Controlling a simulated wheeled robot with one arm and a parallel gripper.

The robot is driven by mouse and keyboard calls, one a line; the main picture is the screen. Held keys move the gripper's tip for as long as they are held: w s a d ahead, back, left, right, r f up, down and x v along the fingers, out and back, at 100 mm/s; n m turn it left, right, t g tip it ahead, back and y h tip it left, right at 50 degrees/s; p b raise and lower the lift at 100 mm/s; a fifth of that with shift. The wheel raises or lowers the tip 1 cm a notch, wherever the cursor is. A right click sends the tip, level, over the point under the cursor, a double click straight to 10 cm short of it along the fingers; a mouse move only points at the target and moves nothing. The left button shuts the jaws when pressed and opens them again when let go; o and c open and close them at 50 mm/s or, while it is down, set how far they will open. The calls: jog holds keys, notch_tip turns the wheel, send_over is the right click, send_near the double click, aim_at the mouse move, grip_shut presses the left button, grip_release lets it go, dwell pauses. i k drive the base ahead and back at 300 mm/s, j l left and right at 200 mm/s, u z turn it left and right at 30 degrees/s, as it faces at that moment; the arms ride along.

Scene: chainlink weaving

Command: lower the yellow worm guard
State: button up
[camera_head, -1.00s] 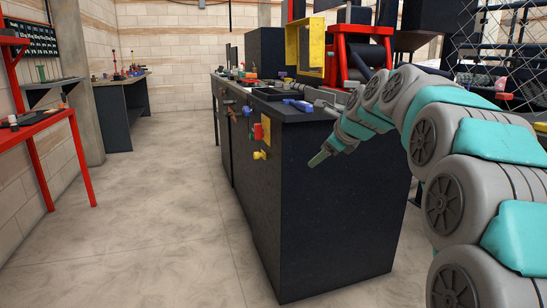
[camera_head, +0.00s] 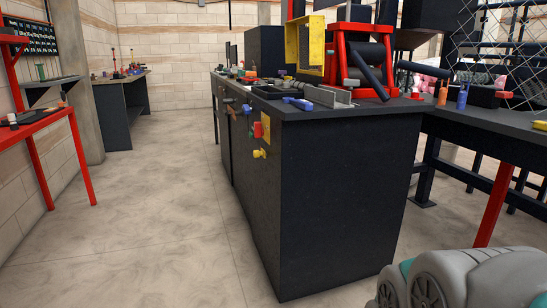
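The yellow worm guard (camera_head: 291,46) is an open yellow frame standing upright at the back of the black workbench, left of the red machine frame (camera_head: 338,58). It looks raised above the bench top. My gripper is not in view. Only a grey and teal part of my arm shows at the bottom right, well apart from the guard.
A second bench (camera_head: 480,122) with orange and blue bottles stands right. The floor (camera_head: 150,220) at left is clear.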

aim_at(316, 23)
jog(key=i+l+u, duration=0.35)
jog(key=l, duration=0.95)
jog(key=l+u, duration=0.4)
jog(key=l, duration=0.9)
jog(key=k+l+u, duration=0.15)
jog(key=l+u, duration=0.2)
jog(key=l, duration=1)
